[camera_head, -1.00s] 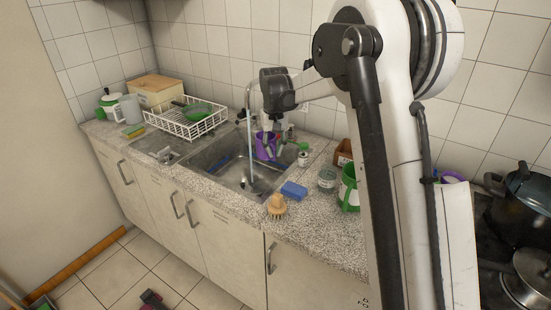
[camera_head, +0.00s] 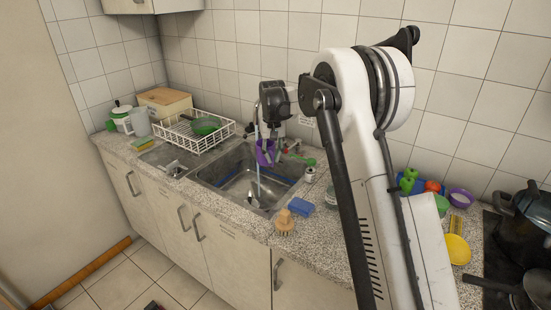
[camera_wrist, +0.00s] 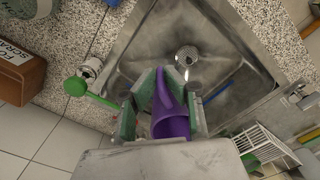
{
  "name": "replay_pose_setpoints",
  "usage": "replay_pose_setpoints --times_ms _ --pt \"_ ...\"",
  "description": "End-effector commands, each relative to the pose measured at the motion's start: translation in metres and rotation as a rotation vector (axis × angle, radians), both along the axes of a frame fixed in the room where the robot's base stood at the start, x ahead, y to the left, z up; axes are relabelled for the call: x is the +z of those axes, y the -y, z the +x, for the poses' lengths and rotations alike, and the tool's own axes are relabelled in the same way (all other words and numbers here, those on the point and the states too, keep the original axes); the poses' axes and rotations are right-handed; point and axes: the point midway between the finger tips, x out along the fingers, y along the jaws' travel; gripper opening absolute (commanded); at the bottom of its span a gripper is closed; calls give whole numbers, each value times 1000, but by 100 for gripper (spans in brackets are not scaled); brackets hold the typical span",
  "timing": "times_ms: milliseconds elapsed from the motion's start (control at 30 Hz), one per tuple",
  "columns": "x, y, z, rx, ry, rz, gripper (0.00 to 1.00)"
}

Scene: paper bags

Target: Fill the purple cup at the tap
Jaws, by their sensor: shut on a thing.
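The purple cup (camera_head: 265,152) is held above the sink (camera_head: 224,181), near its back right part. My gripper (camera_head: 271,158) is shut on it. In the wrist view the cup (camera_wrist: 171,120) sits between the green-grey fingers of my gripper (camera_wrist: 160,100). The tap's thin spout (camera_head: 257,107) shows left of my wrist; its base is hidden behind my gripper. A pale stream (camera_head: 258,180) falls from it to the sink floor, just left of the cup. Whether any water enters the cup cannot be told.
A white dish rack (camera_head: 195,133) with a green bowl stands left of the sink. A blue sponge (camera_head: 301,207) and a wooden brush (camera_head: 285,222) lie at the front right. A small jar (camera_head: 310,174) and a green-handled thing (camera_wrist: 76,86) are close right of the sink.

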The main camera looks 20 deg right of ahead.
Motion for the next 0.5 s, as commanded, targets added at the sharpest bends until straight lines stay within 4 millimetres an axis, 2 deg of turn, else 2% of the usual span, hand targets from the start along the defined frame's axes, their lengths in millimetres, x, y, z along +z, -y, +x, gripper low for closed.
replay_pose_setpoints --times_ms 500 --pt "-7 -7 44 0 0 0 0"
